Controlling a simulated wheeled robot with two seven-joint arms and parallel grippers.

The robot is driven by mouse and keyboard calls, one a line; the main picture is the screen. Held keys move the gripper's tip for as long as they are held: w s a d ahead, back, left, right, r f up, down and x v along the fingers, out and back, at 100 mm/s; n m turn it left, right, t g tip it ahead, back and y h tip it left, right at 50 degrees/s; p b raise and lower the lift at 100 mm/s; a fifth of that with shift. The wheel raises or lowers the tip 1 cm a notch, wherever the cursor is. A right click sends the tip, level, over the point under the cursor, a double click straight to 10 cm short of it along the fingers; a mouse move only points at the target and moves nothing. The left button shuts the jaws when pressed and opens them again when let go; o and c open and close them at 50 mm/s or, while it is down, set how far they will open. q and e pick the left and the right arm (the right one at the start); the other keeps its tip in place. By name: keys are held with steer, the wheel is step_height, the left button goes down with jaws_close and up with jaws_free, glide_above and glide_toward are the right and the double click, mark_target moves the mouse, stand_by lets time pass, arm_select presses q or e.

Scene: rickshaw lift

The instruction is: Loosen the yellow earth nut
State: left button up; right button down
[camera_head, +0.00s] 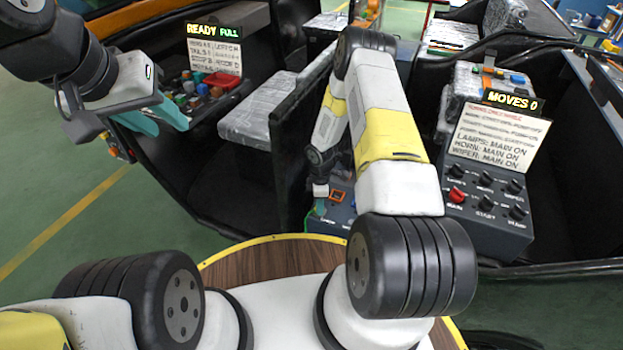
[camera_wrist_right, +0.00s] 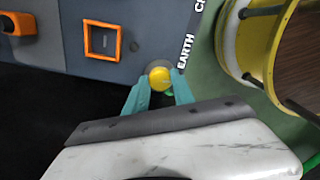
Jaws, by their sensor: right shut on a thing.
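The yellow earth nut (camera_wrist_right: 159,78) is a small round knob on a grey panel (camera_wrist_right: 140,25), beside the printed word EARTH. My right gripper (camera_wrist_right: 161,91) has its teal fingers on either side of the nut and is shut on it. In the head view, my right arm reaches down to this low panel (camera_head: 337,220), and the nut itself cannot be made out there. My left gripper (camera_head: 152,117) hangs at the upper left, with its teal fingers apart and nothing seen between them.
An orange-framed square socket (camera_wrist_right: 102,41) is on the same panel. A control box (camera_head: 485,210) with black knobs and a red one stands at right under a display reading MOVES 0 (camera_head: 513,101). A READY FULL display (camera_head: 213,31) is at left. Green floor (camera_head: 60,190) is open at left.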

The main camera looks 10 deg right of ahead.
steer(key=c, duration=1.1)
jaws_free()
steer(key=shift+o, duration=0.2)
steer(key=shift+r, duration=3.9)
